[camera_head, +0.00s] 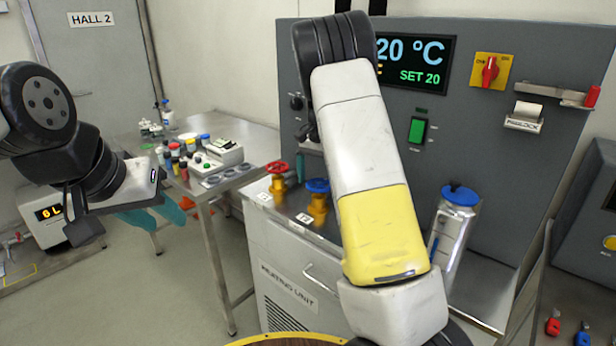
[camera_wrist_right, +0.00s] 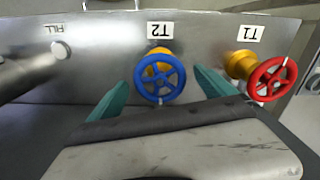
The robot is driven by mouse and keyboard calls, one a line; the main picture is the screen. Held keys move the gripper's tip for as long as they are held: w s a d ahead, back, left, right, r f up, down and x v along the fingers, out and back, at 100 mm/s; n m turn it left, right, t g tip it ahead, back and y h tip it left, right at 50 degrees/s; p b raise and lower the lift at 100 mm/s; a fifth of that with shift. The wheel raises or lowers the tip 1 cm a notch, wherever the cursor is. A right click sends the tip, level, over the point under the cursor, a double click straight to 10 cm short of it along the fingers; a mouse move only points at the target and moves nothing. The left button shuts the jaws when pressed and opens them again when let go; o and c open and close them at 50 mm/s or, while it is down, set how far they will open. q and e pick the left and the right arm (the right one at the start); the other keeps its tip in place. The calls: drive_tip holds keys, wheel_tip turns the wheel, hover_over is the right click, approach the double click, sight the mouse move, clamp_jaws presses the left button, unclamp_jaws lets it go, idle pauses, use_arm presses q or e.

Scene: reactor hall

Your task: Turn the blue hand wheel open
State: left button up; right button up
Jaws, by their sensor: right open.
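The blue hand wheel (camera_head: 317,185) sits on a yellow valve labelled T2 on the steel top of the heating unit. In the right wrist view the blue wheel (camera_wrist_right: 160,77) lies between the two teal fingertips of my right gripper (camera_wrist_right: 162,92). The fingers stand apart, one on each side of the wheel, with gaps visible.
A red hand wheel (camera_head: 277,167) on valve T1 is close beside the blue one; it also shows in the right wrist view (camera_wrist_right: 273,79). A blue-lidded steel vessel (camera_head: 455,220) stands to the right. A grey control panel (camera_head: 450,140) rises behind. A side table (camera_head: 215,185) holds bottles.

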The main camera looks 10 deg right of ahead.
drive_tip(key=c, duration=1.4)
drive_tip(key=shift+o, duration=0.2)
drive_tip(key=n, duration=0.7)
drive_tip(key=shift+n, duration=0.3)
drive_tip(key=n, duration=0.4)
drive_tip(key=shift+n, duration=1.9)
